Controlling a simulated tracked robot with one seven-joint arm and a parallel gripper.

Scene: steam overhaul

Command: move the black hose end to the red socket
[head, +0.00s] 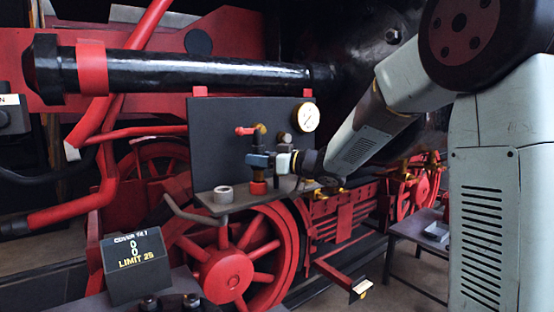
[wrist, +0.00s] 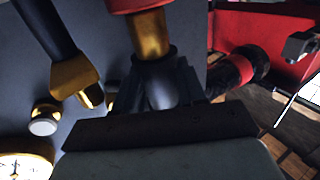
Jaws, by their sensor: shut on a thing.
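My gripper (head: 262,160) is in front of the dark panel, above the small shelf. In the wrist view its fingers (wrist: 163,88) are shut around a dark, upright fitting, which I take to be the black hose end (wrist: 150,35), with a brass part showing beyond the fingers. The red socket (head: 258,188) stands on the shelf directly below the gripper. In the wrist view a red collar (wrist: 130,5) meets the brass part at the top edge. I cannot tell whether the end is seated in the socket or only lined up with it. The rest of the hose is mostly hidden.
A grey ring-shaped socket (head: 223,194) stands left of the red one on the shelf (head: 225,208). A gauge (head: 306,117) and a red-handled valve (head: 246,131) are on the panel (head: 225,140) close by. A display box (head: 133,265) stands at lower left.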

